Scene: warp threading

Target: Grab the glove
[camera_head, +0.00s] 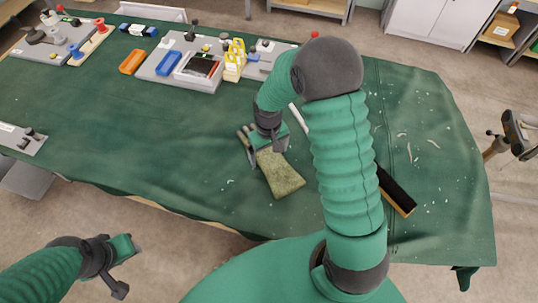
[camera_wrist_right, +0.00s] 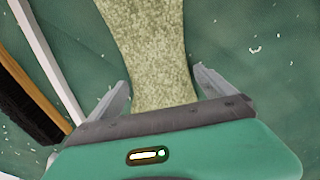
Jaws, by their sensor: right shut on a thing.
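The glove (camera_head: 281,175) is a speckled olive-green piece of cloth on the green-covered table, left of my right forearm in the head view. My right gripper (camera_head: 267,153) is at the glove's upper end and shut on it. In the right wrist view, the glove (camera_wrist_right: 155,45) runs between the two fingers of the gripper (camera_wrist_right: 163,88) and narrows there. Part of the glove is hidden behind the gripper. My left gripper (camera_head: 122,268) is open and empty, off the table's near edge at lower left.
A brush (camera_head: 396,192) with dark bristles lies right of my right forearm. A white bar (camera_wrist_right: 45,55) lies beside the brush in the wrist view. Grey trays (camera_head: 150,67) with tools stand along the far side. Pale scraps (camera_head: 410,150) lie on the right. The left middle of the table is clear.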

